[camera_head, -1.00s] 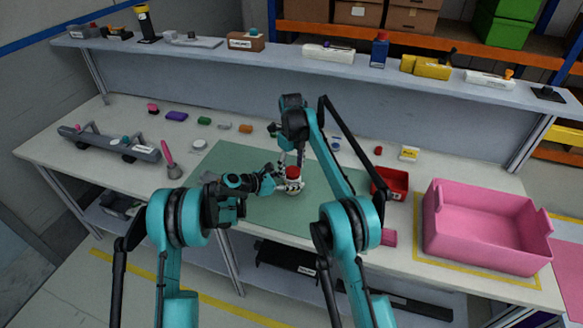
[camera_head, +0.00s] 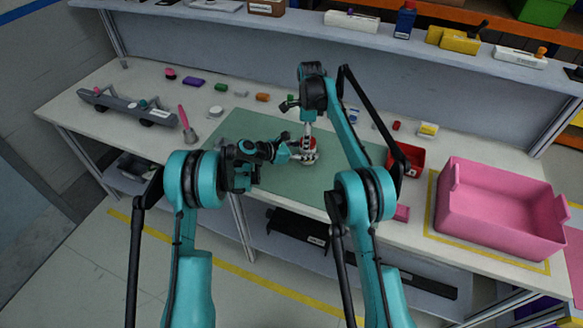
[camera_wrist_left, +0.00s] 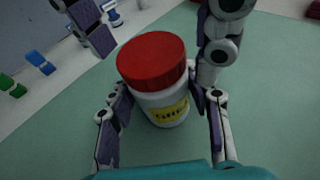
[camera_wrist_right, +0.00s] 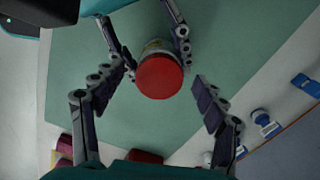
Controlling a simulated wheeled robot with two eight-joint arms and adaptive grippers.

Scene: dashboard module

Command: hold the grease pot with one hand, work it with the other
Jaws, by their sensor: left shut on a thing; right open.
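The grease pot (camera_head: 309,156) is white with a red lid and stands over the green mat. Its yellow label shows in the left wrist view (camera_wrist_left: 170,111), and its lid shows closed on top. My left gripper (camera_head: 301,151) comes from the left and is shut on the pot's body, a finger on each side. My right gripper (camera_head: 308,126) is above the pot, pointing down and open. In the right wrist view its fingers (camera_wrist_right: 155,92) stand apart on either side of the red lid (camera_wrist_right: 160,76), with gaps showing. Whether the pot's base touches the mat is hard to tell.
The green mat (camera_head: 262,190) is mostly bare. A red bin (camera_head: 411,160) and a large pink crate (camera_head: 500,215) stand to the right. Small coloured parts line the back of the bench.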

